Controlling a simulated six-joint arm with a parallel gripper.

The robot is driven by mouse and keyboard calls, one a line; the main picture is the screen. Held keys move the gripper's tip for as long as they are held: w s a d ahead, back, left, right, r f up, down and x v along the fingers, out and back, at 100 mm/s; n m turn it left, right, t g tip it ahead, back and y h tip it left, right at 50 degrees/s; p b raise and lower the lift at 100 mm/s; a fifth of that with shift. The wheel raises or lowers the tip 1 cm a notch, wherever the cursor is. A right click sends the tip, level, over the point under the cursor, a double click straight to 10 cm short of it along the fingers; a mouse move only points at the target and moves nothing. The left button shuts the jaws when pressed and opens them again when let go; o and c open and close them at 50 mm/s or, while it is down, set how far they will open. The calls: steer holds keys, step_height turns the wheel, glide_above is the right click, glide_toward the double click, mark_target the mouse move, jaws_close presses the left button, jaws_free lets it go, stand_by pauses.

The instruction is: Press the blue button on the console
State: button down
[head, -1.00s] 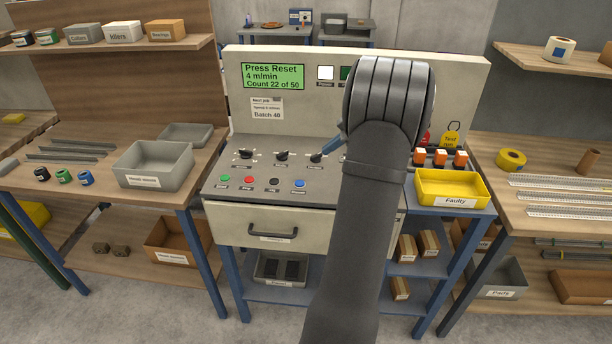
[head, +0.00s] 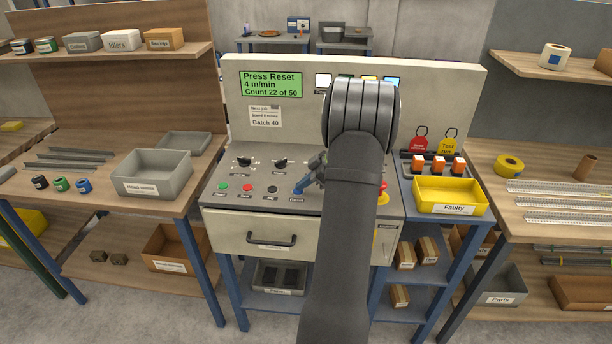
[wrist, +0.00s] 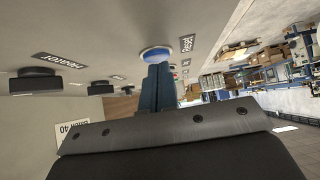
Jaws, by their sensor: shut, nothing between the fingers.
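The console's blue button shows in the wrist view (wrist: 152,52) as a blue disc in a pale ring, beside a "Reset" label. My gripper (wrist: 158,68) is shut with nothing in it, and its blue fingertips are right at the button. I cannot tell whether they touch it. The console (head: 300,225) has a green display (head: 271,85) reading "Press Reset".
Green (head: 223,187), red (head: 248,188) and black (head: 272,189) buttons are to the left. Black knobs (head: 244,162) stand behind them. A red stop button (head: 382,186) is right of my arm. A yellow "Faulty" tray (head: 450,209) sits further right.

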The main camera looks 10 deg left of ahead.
steer(key=shift+f, duration=0.1)
steer(key=shift+s+f, duration=0.2)
steer(key=shift+f, duration=0.95)
steer(key=r, duration=0.4)
steer(key=d+r, duration=0.1)
steer(key=r, duration=0.1)
steer(key=shift+w, duration=0.2)
steer(key=v, duration=0.8)
steer(key=shift+d+r, duration=0.2)
steer(key=shift+r, duration=0.15)
